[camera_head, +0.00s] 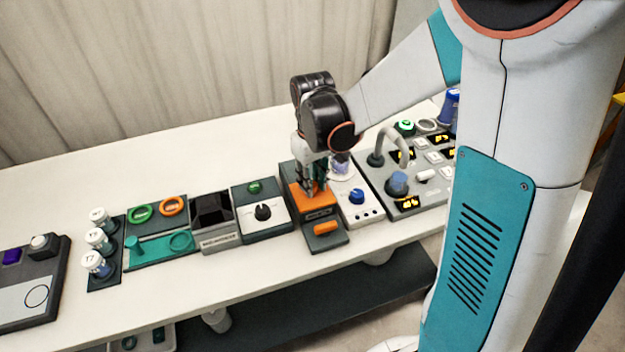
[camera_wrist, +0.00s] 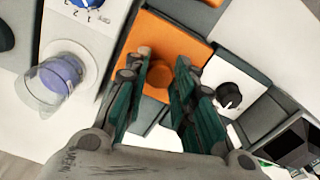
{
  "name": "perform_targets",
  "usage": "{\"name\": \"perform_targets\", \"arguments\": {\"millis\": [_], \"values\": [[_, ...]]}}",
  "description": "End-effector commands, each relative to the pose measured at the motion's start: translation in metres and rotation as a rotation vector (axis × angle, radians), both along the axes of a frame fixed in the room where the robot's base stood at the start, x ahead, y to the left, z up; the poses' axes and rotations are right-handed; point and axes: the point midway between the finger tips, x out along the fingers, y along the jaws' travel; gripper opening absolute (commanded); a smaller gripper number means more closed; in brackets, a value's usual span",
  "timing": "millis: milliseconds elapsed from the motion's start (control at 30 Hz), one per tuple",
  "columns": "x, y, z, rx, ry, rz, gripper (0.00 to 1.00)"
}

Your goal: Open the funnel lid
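An orange square panel (camera_head: 310,196), which I take to be the funnel lid, tops a dark box in the table's row of devices. In the wrist view the orange panel (camera_wrist: 183,47) carries a round orange knob (camera_wrist: 158,79). My gripper (camera_wrist: 165,58) points down at it, its dark green fingers apart on either side of the knob. I cannot tell whether the fingers touch the knob. In the head view my gripper (camera_head: 312,190) is over the orange panel and hides part of it. The panel lies flat on the box. No funnel opening shows.
A white unit with a blue dial (camera_head: 357,196) and a clear-covered blue button (camera_wrist: 58,76) stands close beside the box. A unit with a black knob (camera_head: 263,212) is on the other side. A control panel with a curved grey handle (camera_head: 392,140) stands farther right. The white table (camera_head: 60,195) has free room behind.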

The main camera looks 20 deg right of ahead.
Motion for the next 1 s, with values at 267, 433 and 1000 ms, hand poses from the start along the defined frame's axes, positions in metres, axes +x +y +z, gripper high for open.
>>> {"name": "perform_targets", "arguments": {"millis": [267,433,1000], "values": [[0.026,0.0,0.0,0.0,0.0,0.0,0.0],[0.059,0.0,0.0,0.0,0.0,0.0,0.0],[0.077,0.0,0.0,0.0,0.0,0.0,0.42]]}}
